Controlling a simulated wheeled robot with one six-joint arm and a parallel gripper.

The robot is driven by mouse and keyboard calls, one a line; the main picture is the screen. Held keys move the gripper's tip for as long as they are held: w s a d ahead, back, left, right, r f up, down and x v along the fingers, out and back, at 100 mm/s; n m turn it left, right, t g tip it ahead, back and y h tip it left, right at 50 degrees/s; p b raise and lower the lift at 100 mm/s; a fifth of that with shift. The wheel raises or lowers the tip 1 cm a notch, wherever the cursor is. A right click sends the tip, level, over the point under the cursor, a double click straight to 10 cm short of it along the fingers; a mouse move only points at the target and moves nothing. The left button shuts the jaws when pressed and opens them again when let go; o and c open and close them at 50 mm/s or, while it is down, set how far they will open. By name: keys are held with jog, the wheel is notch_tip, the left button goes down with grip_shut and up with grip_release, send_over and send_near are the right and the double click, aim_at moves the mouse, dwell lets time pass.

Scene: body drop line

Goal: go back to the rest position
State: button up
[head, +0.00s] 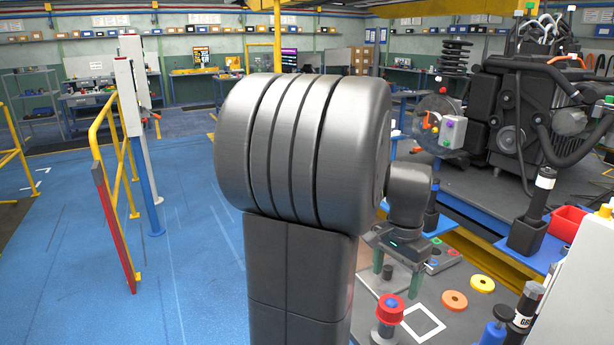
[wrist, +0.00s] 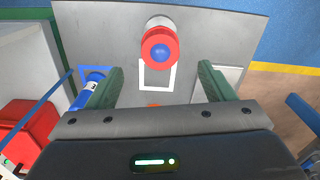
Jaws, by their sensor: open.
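My gripper (head: 396,276) is open and empty above the grey work table (head: 447,328), with its green fingers pointing down. In the wrist view the two green fingers of my gripper (wrist: 160,68) stand wide apart with nothing between them. A red-capped piece with a blue centre (head: 388,308) stands on the table in front of the gripper, apart from it. It also shows in the wrist view (wrist: 160,48), beyond the fingertips, beside a white square outline (wrist: 158,76). My own arm hides much of the middle of the head view.
An orange ring (head: 454,301) and a yellow ring (head: 481,284) lie on the table. A large engine (head: 513,125) stands behind. Yellow railings (head: 97,155) and open blue floor (head: 190,270) are at left.

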aim_at(390, 305)
notch_tip(390, 305, down, 9)
jog(key=shift+r, duration=1.95)
